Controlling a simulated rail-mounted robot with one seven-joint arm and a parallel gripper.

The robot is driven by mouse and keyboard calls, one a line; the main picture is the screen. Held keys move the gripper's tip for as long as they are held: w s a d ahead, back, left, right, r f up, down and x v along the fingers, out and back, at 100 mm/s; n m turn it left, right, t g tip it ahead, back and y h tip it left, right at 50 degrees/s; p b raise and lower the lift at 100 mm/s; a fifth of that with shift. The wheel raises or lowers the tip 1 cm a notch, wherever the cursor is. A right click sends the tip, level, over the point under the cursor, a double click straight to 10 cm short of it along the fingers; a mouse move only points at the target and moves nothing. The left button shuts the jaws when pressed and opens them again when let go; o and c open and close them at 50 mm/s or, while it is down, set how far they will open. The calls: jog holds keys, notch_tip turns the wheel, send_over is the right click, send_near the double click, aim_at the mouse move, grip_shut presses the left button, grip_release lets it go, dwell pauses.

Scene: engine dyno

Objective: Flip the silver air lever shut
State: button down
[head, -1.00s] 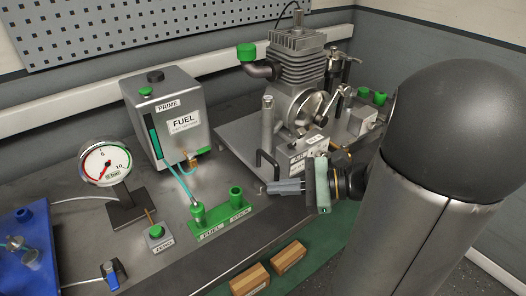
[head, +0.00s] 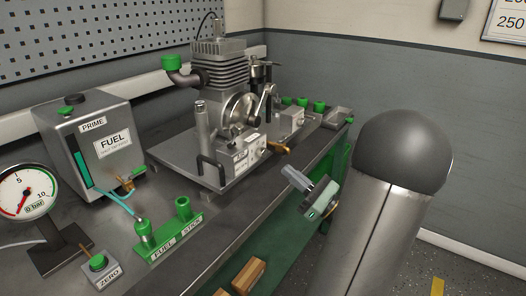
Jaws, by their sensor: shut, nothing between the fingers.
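The engine (head: 222,85) stands on a grey base plate on the bench, with a silver flywheel (head: 238,110) on its front. A silver lever (head: 268,100) stands upright, tilted, just right of the flywheel. I cannot tell for sure whether it is the air lever, as its label is not readable. A brass lever (head: 278,148) sticks out right from the small labelled box (head: 252,152) below. My gripper (head: 288,172) is shut and empty, in front of the bench's edge, right of and below the box. Its fingers point up and left, apart from both levers.
A fuel tank (head: 112,140), a pressure gauge (head: 28,190) and green fuel and stick holders (head: 178,235) stand to the left. A black handle (head: 212,172) rises from the base plate's front. Several green caps (head: 302,102) stand behind. Wooden blocks (head: 248,275) lie below the bench edge.

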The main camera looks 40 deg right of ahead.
aim_at(241, 132)
jog(key=x, duration=1.3)
jog(key=shift+w+a+r+b, duration=0.2)
jog(key=shift+w+b, duration=0.05)
jog(key=shift+b, duration=0.05)
